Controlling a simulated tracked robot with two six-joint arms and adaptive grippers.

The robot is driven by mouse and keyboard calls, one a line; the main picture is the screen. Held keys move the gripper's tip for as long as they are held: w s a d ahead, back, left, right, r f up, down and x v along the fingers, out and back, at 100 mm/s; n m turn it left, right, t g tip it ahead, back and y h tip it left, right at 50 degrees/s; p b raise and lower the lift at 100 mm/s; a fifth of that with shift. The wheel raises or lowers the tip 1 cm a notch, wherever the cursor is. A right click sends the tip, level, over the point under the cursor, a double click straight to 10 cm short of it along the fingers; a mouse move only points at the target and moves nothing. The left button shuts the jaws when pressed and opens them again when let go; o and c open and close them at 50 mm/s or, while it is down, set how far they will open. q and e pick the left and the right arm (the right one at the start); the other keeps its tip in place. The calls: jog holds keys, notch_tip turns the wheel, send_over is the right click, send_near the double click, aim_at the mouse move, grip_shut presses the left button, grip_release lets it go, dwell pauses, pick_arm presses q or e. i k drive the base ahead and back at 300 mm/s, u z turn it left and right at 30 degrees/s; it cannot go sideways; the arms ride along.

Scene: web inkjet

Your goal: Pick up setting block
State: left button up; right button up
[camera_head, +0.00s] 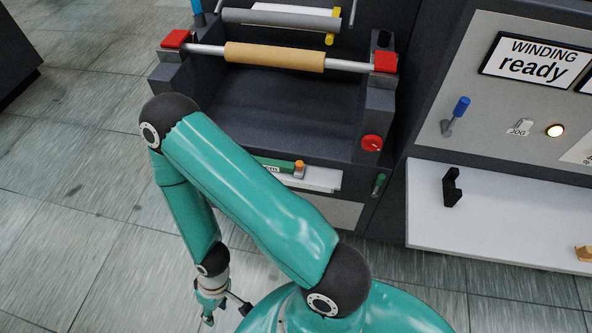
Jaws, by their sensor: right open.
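No piece is clearly marked as the setting block. A black notched block (451,188) stands upright on the white shelf (500,225) at the right. A small tan block (584,253) sits at the shelf's right end, cut by the picture's edge. A green piece with an orange end (276,165) lies on the front of the machine, partly hidden by my arm. My right gripper (224,305) is low at the bottom left, open and empty, above the floor and far from the shelf. My left gripper is not in view.
The dark machine (290,110) holds a brown roll (274,57) on a bar between red clamps. The control panel (470,70) has a "WINDING ready" display (536,60), a blue lever (457,112) and a lit button (555,130). The shelf's middle is clear.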

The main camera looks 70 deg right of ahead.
aim_at(270, 164)
jog(key=z, duration=0.2)
jog(key=k, duration=0.25)
jog(key=z, duration=1)
jog(key=i, duration=1)
